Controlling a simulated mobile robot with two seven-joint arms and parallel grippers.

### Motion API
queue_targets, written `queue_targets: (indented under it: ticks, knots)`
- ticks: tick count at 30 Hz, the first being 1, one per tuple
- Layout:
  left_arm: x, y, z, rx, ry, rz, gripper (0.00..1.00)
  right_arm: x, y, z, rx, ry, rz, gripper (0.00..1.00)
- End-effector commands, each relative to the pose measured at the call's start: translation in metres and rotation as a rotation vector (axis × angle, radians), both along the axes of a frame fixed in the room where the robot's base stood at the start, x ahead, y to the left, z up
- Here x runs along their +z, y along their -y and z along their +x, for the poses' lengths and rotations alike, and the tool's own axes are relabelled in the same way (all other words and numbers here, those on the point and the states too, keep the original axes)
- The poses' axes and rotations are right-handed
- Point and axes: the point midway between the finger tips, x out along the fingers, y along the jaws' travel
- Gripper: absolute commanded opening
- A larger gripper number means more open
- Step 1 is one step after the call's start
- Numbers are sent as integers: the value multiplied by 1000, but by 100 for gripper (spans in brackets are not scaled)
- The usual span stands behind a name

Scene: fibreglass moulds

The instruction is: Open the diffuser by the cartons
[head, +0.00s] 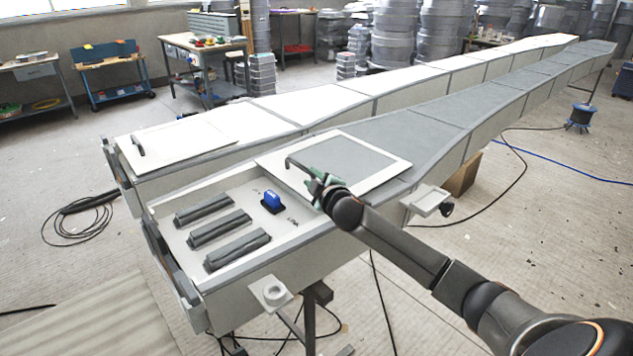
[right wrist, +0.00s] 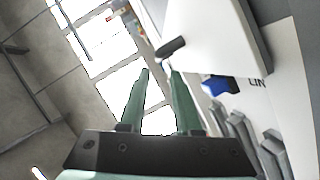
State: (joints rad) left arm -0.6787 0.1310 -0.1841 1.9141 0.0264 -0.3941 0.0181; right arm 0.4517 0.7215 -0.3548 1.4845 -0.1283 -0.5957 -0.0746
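The near long mould has a white-framed grey panel (head: 375,158), the diffuser, lying back over its deck. The bay (head: 285,232) in front of the panel is uncovered. A dark bar handle (head: 298,165) stands at the panel's near left edge. My right gripper (head: 315,180) is at this handle and partly covers it. In the right wrist view its green fingers (right wrist: 158,72) are apart, with bright background between them. The dark handle end (right wrist: 172,48) shows just past the right fingertip, apparently not between the fingers. My left gripper is not in view.
The bay holds several grey bars (head: 220,228) and a blue block (head: 271,201). The far mould's white panel (head: 185,146) covers its end. A brown carton (head: 463,174) stands beside the near mould. A bracket (head: 427,200) juts from its side. Cables cross the floor.

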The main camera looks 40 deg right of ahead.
Motion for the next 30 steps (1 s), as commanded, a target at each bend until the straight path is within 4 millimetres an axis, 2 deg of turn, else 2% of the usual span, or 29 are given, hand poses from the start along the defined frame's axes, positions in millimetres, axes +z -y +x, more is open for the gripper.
queue_targets:
  ticks: [3,9,30]
  knots:
    - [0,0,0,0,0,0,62,2,-3,-12,1,-1,0,32]
    - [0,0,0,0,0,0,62,5,-5,-22,-2,0,1,32]
    - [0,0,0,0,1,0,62,5,-6,-23,-1,0,1,32]
